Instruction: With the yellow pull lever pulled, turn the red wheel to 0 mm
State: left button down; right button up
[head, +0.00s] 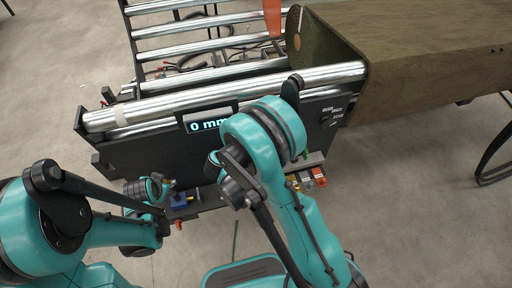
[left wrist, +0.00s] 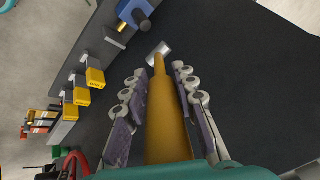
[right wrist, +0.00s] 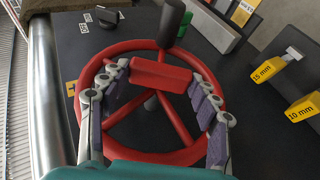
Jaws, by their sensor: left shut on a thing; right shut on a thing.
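The yellow pull lever (left wrist: 168,120) runs up the middle of the left wrist view, its far end at a metal fitting. My left gripper (left wrist: 156,78) is shut on it, with a finger along each side. The red wheel (right wrist: 82,105) shows in the right wrist view with its spokes and a black knob (right wrist: 173,22) at its rim. My right gripper (right wrist: 160,76) is shut on the wheel's thick red bar (right wrist: 160,75). In the head view the display (head: 203,126) reads 0 mm, its right end covered by my right arm, which also hides the wheel.
Yellow tags marked 15 mm (right wrist: 266,70) and 10 mm (right wrist: 302,107) stand beside the wheel. A blue block (left wrist: 135,12) sits near the lever's far end. Metal rollers (head: 230,90) and a large turf roll (head: 420,60) lie behind the panel. Grey floor is clear at left.

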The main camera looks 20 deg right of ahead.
jog(key=shift+w+a+f, duration=0.1)
jog(key=shift+w+a, duration=0.05)
jog(key=shift+a, duration=0.15)
jog(key=o, duration=1.7)
jog(key=v, duration=1.2)
